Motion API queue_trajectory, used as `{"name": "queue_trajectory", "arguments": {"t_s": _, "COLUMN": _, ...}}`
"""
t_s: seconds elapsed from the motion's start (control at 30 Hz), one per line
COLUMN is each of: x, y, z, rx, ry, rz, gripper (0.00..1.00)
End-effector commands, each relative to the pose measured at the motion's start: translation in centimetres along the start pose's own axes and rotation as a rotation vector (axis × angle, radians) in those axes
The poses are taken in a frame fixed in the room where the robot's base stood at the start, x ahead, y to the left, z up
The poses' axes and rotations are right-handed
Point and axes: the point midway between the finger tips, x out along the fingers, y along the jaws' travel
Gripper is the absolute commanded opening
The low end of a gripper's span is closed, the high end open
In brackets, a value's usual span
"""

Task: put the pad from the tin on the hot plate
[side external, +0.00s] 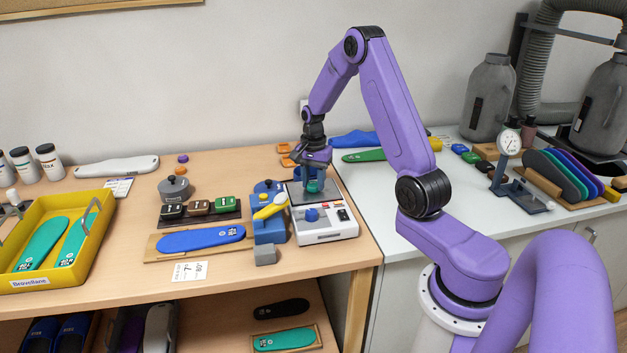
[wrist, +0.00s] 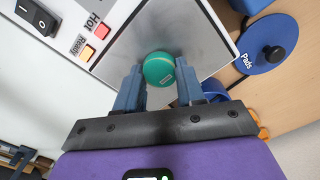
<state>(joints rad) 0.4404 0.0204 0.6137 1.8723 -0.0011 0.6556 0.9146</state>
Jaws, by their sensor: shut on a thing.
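My gripper (side external: 313,184) points down over the hot plate's metal top (side external: 327,192). It is shut on a round green pad (wrist: 159,69), held between the two blue fingertips (wrist: 158,88) in the wrist view. The pad also shows as a teal patch in the side view (side external: 314,186). The grey plate (wrist: 132,48) lies beneath it; I cannot tell whether the pad touches it. The hot plate's white housing (side external: 322,233) carries a blue knob and a black switch. A blue lid marked "Pads" (wrist: 262,58) lies beside it. A blue round container (wrist: 215,90), perhaps the tin, is partly hidden by a finger.
A blue and yellow device (side external: 269,229) stands close left of the hot plate. A blue insole (side external: 202,238) lies on a wooden board, with a rack of small blocks (side external: 199,210) behind it. A yellow tray (side external: 88,257) with green insoles is far left.

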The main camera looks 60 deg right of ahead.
Motion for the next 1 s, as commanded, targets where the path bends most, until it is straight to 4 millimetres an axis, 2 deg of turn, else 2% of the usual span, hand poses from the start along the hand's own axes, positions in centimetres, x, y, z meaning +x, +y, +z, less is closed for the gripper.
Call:
{"name": "queue_trajectory", "arguments": {"t_s": 0.07, "x": 0.3, "y": 0.0, "z": 0.0, "rx": 0.000, "ry": -0.001, "rz": 0.001, "gripper": 0.11}}
{"name": "queue_trajectory", "arguments": {"t_s": 0.1, "x": 0.3, "y": 0.0, "z": 0.0, "rx": 0.000, "ry": -0.001, "rz": 0.001, "gripper": 0.45}}
{"name": "queue_trajectory", "arguments": {"t_s": 0.17, "x": 0.2, "y": 0.0, "z": 0.0, "rx": 0.000, "ry": -0.001, "rz": 0.001, "gripper": 0.64}}
{"name": "queue_trajectory", "arguments": {"t_s": 0.57, "x": -0.4, "y": 0.0, "z": 0.0, "rx": 0.000, "ry": 0.001, "rz": -0.002, "gripper": 0.64}}
{"name": "queue_trajectory", "arguments": {"t_s": 0.67, "x": -1.6, "y": -0.1, "z": -0.1, "rx": 0.000, "ry": 0.003, "rz": -0.003, "gripper": 0.64}}
{"name": "queue_trajectory", "arguments": {"t_s": 1.0, "x": -8.2, "y": -0.1, "z": -0.1, "rx": -0.001, "ry": 0.003, "rz": -0.004, "gripper": 0.64}}
